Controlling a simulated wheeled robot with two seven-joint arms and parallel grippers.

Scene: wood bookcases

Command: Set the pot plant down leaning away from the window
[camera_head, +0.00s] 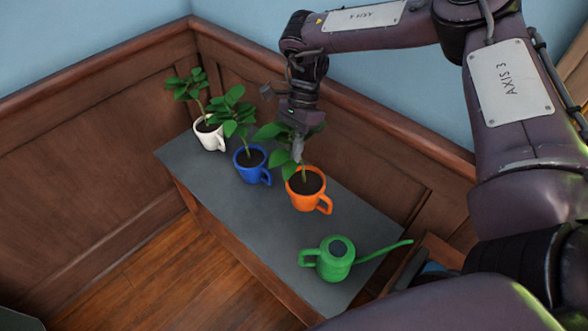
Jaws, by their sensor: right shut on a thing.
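Three pot plants in mugs are in a row along the grey-topped bench (230,198): a white mug (209,136) at the far left, a blue mug (251,167) in the middle and an orange mug (306,190) nearest. Each has dark soil and green leaves leaning to the left. My right gripper (298,152) comes down from above and is shut on the orange mug's plant, near its stem and leaves. The leaves partly hide the fingertips. I cannot tell whether the orange mug touches the bench or hangs just above it. My left gripper is not in view.
A green watering can (336,262) stands on the near end of the bench, its spout pointing right. Wood panelling (95,120) closes off the back and left. My right arm covers much of the right side. No window is in view.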

